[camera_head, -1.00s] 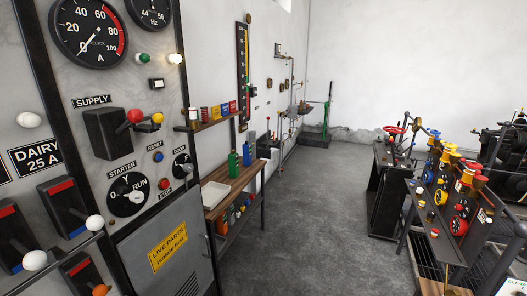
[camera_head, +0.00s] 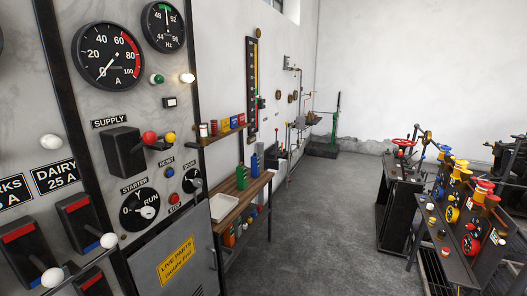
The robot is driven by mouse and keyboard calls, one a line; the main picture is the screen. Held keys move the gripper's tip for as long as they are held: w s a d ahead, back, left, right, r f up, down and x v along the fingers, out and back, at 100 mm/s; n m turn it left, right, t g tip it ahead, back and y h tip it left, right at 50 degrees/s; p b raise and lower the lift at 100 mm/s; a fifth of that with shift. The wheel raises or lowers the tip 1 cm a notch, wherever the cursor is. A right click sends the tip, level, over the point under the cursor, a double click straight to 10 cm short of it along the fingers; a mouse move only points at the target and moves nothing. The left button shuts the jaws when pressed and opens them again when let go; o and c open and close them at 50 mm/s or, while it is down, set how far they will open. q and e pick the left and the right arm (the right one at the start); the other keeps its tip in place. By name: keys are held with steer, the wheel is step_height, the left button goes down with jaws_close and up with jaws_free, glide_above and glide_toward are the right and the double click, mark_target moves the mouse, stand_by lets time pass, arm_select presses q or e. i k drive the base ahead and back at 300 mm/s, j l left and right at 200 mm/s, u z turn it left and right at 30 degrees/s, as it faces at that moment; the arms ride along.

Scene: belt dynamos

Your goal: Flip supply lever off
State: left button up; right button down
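The supply lever is a black box switch (camera_head: 124,152) on the grey panel at the left, under the SUPPLY label (camera_head: 110,122). A red ball knob (camera_head: 150,138) sticks out from its right side, and a yellow knob (camera_head: 170,138) shows just right of it. Neither of my grippers is in view.
Below are the starter dial (camera_head: 139,210), a red stop button (camera_head: 174,199) and a cabinet door with a yellow sign (camera_head: 177,261). A workbench (camera_head: 241,199) stands along the wall. A rack of coloured valves (camera_head: 459,225) stands at the right. The grey floor (camera_head: 325,210) between is clear.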

mark_target(149, 137)
steer(key=l+u, duration=0.15)
steer(key=l, duration=0.25)
steer(key=k+l+u, duration=0.15)
steer(key=l, duration=0.25)
steer(key=k+l+u, duration=0.15)
steer(key=l, duration=0.25)
steer(key=k+l+u, duration=0.15)
steer(key=l, duration=0.25)
